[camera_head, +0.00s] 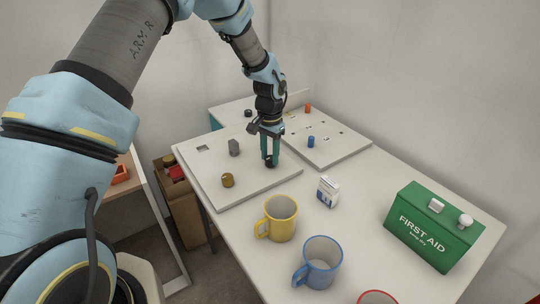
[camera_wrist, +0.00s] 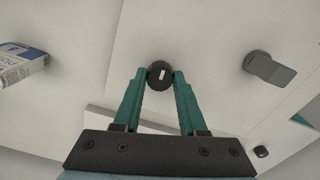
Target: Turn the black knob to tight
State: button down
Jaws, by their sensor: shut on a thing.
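The black knob (camera_wrist: 160,74) is round and dark with a white mark on its top, and it sits on a white panel (camera_head: 235,190). In the head view the knob (camera_head: 270,162) shows low between the teal fingers. My gripper (camera_wrist: 160,78) points down at the panel, with one fingertip on each side of the knob, shut on it. In the head view my gripper (camera_head: 270,158) stands at the panel's right part. The white mark lies nearly upright in the wrist view, leaning slightly right. No tight label is readable in either view.
On the same panel are a grey knob (camera_head: 234,147) and a brass knob (camera_head: 228,180). A second panel (camera_head: 335,152) with blue and orange pegs lies behind. A white-and-blue box (camera_head: 328,190), yellow mug (camera_head: 280,218), blue mug (camera_head: 318,262) and green first aid box (camera_head: 432,226) stand in front and right.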

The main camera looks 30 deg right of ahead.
aim_at(269, 158)
jog(key=shift+w+d+r+m, duration=0.1)
jog(key=shift+r+m, duration=0.1)
jog(key=shift+m, duration=0.2)
jog(key=c, duration=0.9)
grip_release()
jog(key=o, duration=0.4)
jog(key=shift+f, duration=0.15)
jog(key=shift+o, duration=0.2)
notch_tip(269, 158, up, 11)
jog(key=b, duration=0.2)
jog(key=shift+a, duration=0.2)
